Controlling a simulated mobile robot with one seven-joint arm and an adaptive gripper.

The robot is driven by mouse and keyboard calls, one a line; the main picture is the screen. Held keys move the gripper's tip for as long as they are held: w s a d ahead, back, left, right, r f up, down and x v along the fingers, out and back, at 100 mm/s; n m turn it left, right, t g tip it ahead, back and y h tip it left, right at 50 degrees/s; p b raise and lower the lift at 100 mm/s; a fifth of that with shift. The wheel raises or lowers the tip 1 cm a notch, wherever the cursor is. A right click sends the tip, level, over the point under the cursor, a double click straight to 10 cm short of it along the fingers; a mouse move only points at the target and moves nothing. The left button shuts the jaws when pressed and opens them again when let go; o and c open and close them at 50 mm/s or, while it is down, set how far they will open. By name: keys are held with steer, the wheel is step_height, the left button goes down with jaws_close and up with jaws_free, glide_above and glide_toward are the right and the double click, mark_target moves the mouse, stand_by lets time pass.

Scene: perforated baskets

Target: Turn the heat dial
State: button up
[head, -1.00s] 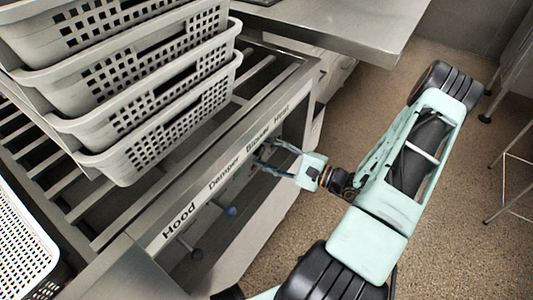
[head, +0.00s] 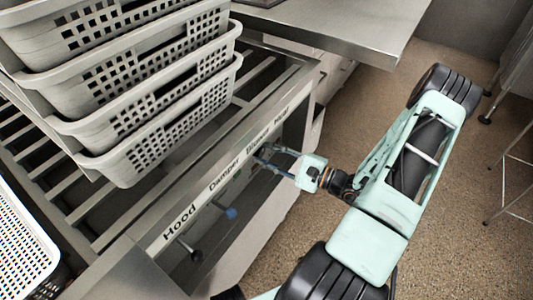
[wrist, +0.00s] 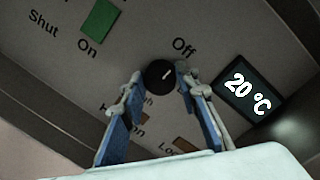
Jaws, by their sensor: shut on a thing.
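The black round dial (wrist: 159,75) is in the upper middle of the wrist view, on the grey panel, with a light pointer mark on its face. My gripper (head: 262,156) reaches the front panel in the head view, below the Blower and Heat lettering. In the wrist view its two blue-padded fingers stand on either side of the dial, with their tips closed on it. An "Off" label lies to the dial's upper right. A display (wrist: 248,90) to the right reads 20 °C. In the head view the dial is hidden by the fingers and counter edge.
A blue knob (head: 231,212) projects left of my gripper. Stacked perforated baskets (head: 130,110) stand on the slatted counter above.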

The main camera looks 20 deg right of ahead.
steer(key=m+p, duration=0.1)
steer(key=m, duration=0.3)
steer(key=m+t+p, duration=0.1)
steer(key=m, duration=0.3)
steer(key=shift+m+p, duration=0.35)
steer(key=shift+m, duration=0.05)
steer(key=m+p, duration=0.1)
steer(key=m, duration=0.4)
steer(key=shift+t, duration=0.4)
steer(key=shift+f+m+h+p, duration=0.15)
steer(key=shift+m+h+p, duration=0.4)
steer(key=shift+m, duration=1.65)
steer(key=shift+t, duration=0.3)
steer(key=o, duration=1.1)
steer(key=shift+o, duration=0.2)
steer(key=shift+s+d, duration=0.1)
